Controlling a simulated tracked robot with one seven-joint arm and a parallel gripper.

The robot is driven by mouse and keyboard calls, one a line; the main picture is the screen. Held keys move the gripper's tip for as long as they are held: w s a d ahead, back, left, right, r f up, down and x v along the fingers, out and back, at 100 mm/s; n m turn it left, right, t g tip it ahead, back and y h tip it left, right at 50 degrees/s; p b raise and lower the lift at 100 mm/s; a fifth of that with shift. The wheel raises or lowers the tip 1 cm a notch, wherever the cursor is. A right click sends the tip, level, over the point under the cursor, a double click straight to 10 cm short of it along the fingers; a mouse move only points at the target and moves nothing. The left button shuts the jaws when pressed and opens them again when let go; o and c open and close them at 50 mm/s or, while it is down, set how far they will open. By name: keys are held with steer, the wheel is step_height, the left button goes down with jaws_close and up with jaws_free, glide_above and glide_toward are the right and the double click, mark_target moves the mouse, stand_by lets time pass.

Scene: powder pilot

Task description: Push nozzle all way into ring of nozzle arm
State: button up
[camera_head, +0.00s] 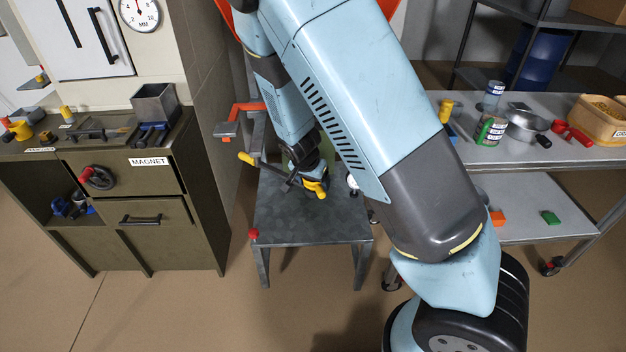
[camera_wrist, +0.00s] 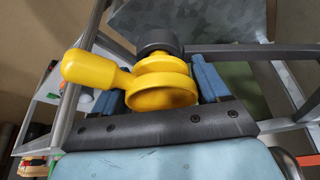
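The yellow nozzle (camera_wrist: 162,85), with a round flange and a bulb-ended handle to the left, sits between the two blue fingers of my gripper (camera_wrist: 160,88) in the wrist view. The fingers flank it closely and appear shut on it. A dark round piece (camera_wrist: 160,40), possibly the ring of the nozzle arm, lies right at the nozzle's far end. I cannot tell how deep the nozzle is in it. In the head view my gripper (camera_head: 312,177) is low over the grey metal table, with yellow (camera_head: 316,188) at its tip. A dark rod with a yellow grip (camera_head: 247,158) reaches toward it.
The grey metal table (camera_head: 310,222) has a red knob (camera_head: 253,234) at its front left corner. A dark cabinet labelled MAGNET (camera_head: 150,185) stands left. A grey cart (camera_head: 540,195) with cans, a pan and a bin stands right. The floor in front is clear.

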steer(key=o, duration=0.4)
steer(key=v, duration=1.3)
steer(key=shift+s+a+r, duration=0.15)
steer(key=shift+a+r, duration=0.05)
steer(key=shift+r, duration=0.05)
steer(key=shift+d, duration=0.1)
steer(key=s+d+r+n+y, duration=0.1)
steer(key=s+d+r+y, duration=0.1)
steer(key=s+d+r, duration=0.35)
steer(key=s+d+r+n+y, duration=0.1)
steer(key=s+d+r+n, duration=0.1)
steer(key=d+r, duration=0.7)
steer(key=shift+s+d+r+n+t+h, duration=0.15)
steer(key=shift+s+d+r+n+t, duration=0.25)
steer(key=shift+s+d+r, duration=1.05)
steer(key=shift+s+d+r+n+t+h, duration=0.15)
steer(key=shift+s+d+r+n, duration=0.35)
steer(key=shift+s+r, duration=1.9)
steer(key=shift+s+d+r+n+t+h, duration=0.1)
steer(key=shift+s+d+r+n+t, duration=0.6)
steer(key=shift+s, duration=2.15)
